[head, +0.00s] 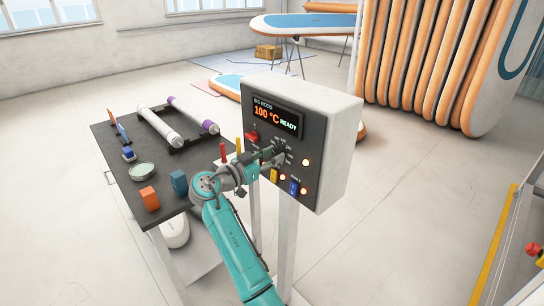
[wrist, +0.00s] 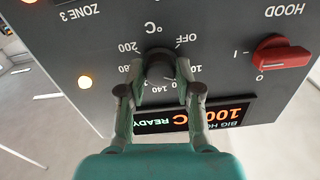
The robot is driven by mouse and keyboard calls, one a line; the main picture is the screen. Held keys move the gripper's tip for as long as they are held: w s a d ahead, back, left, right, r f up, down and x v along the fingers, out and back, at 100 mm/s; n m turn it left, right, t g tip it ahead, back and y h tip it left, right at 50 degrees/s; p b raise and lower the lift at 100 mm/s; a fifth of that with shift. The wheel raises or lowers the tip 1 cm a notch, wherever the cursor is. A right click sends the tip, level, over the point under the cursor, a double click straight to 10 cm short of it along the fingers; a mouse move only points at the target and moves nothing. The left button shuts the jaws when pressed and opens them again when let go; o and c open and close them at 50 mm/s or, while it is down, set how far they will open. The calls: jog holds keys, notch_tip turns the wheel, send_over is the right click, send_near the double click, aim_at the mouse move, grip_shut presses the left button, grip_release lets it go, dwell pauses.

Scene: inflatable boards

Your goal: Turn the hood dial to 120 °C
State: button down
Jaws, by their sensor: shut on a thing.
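The grey control box (head: 336,133) stands on posts, and its display (head: 276,118) reads 100 °C READY. My gripper (head: 272,155) is at the dark temperature dial on the box's front. In the wrist view, my gripper (wrist: 160,78) is shut on the dial (wrist: 160,62), a finger on either side of it. The dial's scale appears upside down there, with OFF, 140 and 200 readable around it. The fingers hide part of the scale, and I cannot make out the dial's pointer. The display (wrist: 190,117) shows partly behind the fingers.
The red HOOD switch (wrist: 281,55) sits beside the dial. Yellow (head: 274,175) and blue (head: 293,188) switches are below, near lit lamps (head: 305,162). A dark table (head: 110,150) with rollers and small items stands left. Boards (head: 425,65) stand at the back right.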

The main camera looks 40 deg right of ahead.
jog(key=m, duration=0.6)
dwell(0.3)
jog(key=shift+m, duration=0.3)
jog(key=c, duration=0.8)
grip_release()
jog(key=a, duration=1.2)
jog(key=shift+s, duration=0.15)
